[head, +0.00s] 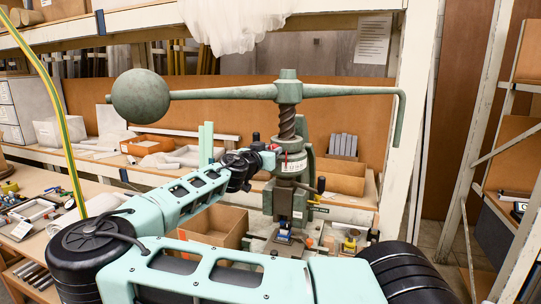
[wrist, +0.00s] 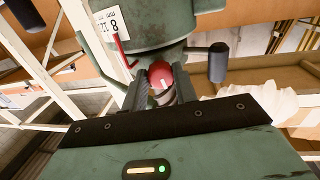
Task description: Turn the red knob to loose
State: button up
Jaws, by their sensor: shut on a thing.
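The red knob (wrist: 160,73) is in the middle of the wrist view, against the green body of the fly press (wrist: 155,22). A short pale mark shows on its near face. My gripper (wrist: 161,86) has one finger on each side of the knob and is shut on it. In the head view the fly press (head: 289,125) stands at the centre, with my arm reaching to its left side. My gripper (head: 262,160) is small there, close to the press body. The knob is too small there to tell its angle, and I cannot read its setting.
A long bar with a ball weight (head: 140,96) crosses above my arm. A black-handled lever (wrist: 217,62) sticks out to the right of the knob. A thin red rod (wrist: 121,47) and a white label (wrist: 112,22) are at its left. A cardboard box (head: 213,225) stands below.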

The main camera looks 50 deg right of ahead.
jog(key=shift+w+r+n+g+y+b, duration=0.1)
jog(key=shift+n+g+b, duration=0.25)
jog(key=shift+n, duration=2.1)
jog(key=shift+r+n+g+y+b, duration=0.1)
jog(key=shift+n+g+b, duration=0.25)
jog(key=shift+n, duration=2.05)
jog(key=shift+w+n+g+y+b, duration=0.1)
jog(key=shift+n+g+b, duration=0.25)
jog(key=shift+n, duration=2.1)
jog(key=o, duration=1)
jog(key=shift+s, duration=0.1)
jog(key=shift+c, duration=0.2)
jog(key=shift+a, duration=0.1)
jog(key=s+a+r+b, duration=0.2)
jog(key=a+b, duration=0.4)
jog(key=a, duration=1.1)
jog(key=shift+s, duration=0.1)
